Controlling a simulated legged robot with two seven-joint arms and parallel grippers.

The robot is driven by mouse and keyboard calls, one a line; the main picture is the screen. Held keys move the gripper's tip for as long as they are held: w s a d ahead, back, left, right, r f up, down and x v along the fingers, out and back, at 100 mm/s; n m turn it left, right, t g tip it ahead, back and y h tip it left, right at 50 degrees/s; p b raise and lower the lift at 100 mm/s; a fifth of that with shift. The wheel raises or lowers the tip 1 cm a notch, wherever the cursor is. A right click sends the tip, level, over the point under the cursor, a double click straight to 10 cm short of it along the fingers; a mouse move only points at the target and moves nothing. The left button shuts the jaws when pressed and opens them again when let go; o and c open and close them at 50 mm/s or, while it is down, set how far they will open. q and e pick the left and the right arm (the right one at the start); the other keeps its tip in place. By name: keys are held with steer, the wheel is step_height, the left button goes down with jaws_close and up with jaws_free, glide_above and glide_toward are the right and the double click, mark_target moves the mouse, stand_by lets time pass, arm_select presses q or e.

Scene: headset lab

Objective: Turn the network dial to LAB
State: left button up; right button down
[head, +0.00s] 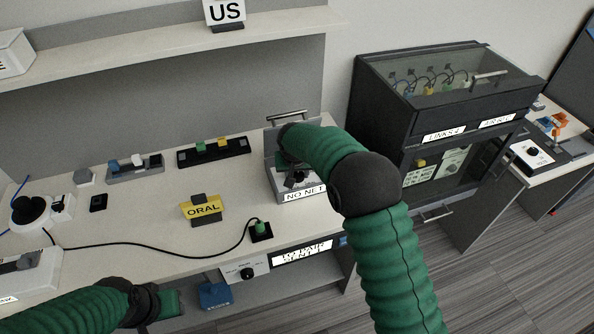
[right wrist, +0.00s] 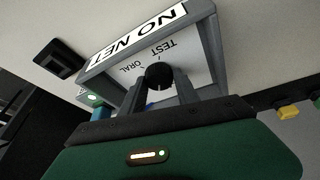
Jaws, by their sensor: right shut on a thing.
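The network dial is a black knob (right wrist: 158,73) on the light face of a grey box (head: 274,175) that bears a NO NET sign (head: 305,193). The right wrist view shows TEST and ORAL printed around the knob; I cannot read LAB there, and the knob's pointer is not clear. My right gripper (right wrist: 158,84) has its two grey fingers on either side of the knob and is shut on it. In the head view my right arm partly covers the box. My left gripper (head: 168,304) is low at the table's front edge, away from the dial; its fingers are not clear.
Another knob (head: 247,273) is on the panel below the table edge. A dark glazed cabinet (head: 440,95) stands to the right.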

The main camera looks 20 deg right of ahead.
steer(key=n+p, duration=0.1)
steer(key=n, duration=0.1)
steer(key=n+y+p, duration=0.1)
steer(key=p, duration=0.1)
steer(key=shift+d+r+n+y, duration=0.2)
steer(key=shift+n+y, duration=0.1)
steer(key=shift+n, duration=0.1)
steer(key=shift+f+n+y+p, duration=0.1)
steer(key=shift+n+y+p, duration=0.3)
steer(key=shift+n+p, duration=0.45)
steer(key=shift+n, duration=0.25)
steer(key=c, duration=1.2)
jaws_free()
steer(key=shift+f, duration=0.1)
steer(key=v, duration=1.6)
steer(key=shift+s+r, duration=0.25)
steer(key=shift+s, duration=0.1)
